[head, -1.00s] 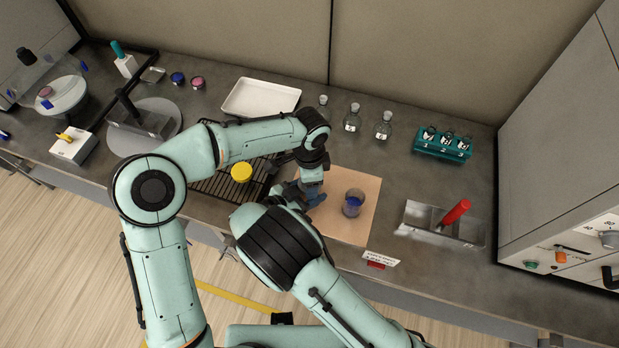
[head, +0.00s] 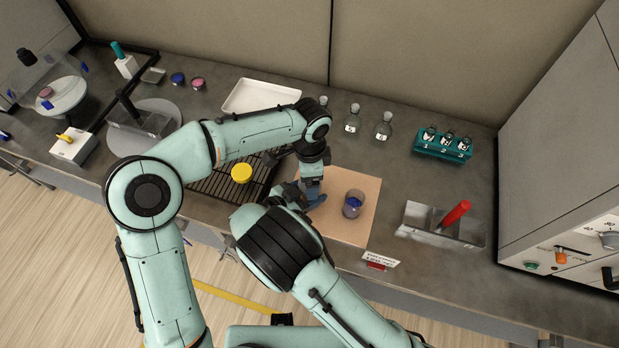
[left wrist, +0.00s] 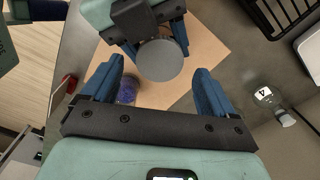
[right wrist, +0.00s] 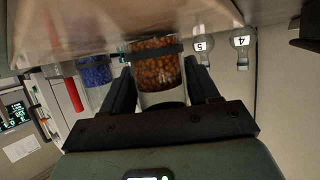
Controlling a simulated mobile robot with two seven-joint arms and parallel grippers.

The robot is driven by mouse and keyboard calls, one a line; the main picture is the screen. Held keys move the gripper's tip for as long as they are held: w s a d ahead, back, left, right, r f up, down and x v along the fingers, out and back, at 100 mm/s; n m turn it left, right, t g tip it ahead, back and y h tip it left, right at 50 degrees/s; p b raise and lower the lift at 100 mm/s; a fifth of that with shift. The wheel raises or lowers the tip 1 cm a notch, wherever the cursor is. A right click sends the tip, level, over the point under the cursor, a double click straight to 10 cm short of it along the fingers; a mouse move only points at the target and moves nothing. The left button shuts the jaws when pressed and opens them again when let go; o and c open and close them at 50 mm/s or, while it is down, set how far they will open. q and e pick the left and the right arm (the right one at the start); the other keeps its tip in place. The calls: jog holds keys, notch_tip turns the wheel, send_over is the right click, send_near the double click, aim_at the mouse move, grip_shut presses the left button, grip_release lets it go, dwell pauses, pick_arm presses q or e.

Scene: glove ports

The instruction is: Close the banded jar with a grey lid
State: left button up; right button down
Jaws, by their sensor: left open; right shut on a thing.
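The banded jar (right wrist: 158,70) holds orange-brown beads and has a dark band. It stands between the fingers of my right gripper (right wrist: 165,85), which is shut on it. A grey lid (left wrist: 159,60), seen from above in the left wrist view, lies at the right gripper's fingers, over where the jar is held. Whether it is fully seated is hidden. My left gripper (left wrist: 158,72) is open, above the lid and apart from it. In the head view my arms hide the jar and lid; the left gripper (head: 314,199) is over the tan mat's left edge.
A jar of blue beads (head: 353,204) stands on the tan mat (head: 352,233). A yellow lid (head: 241,172) sits on the black rack (head: 215,188).

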pick_arm(q)
notch_tip(320, 180, up, 2)
jog(key=shift+c, duration=0.4)
jog(key=r+n, duration=0.1)
jog(key=n, duration=0.3)
jog(key=shift+r, duration=0.35)
jog(key=n, duration=0.1)
jog(key=r+n, duration=0.1)
jog(key=n, duration=0.2)
jog(key=shift+r+n, duration=0.3)
jog(key=shift+r, duration=0.05)
jog(key=shift+f, duration=4)
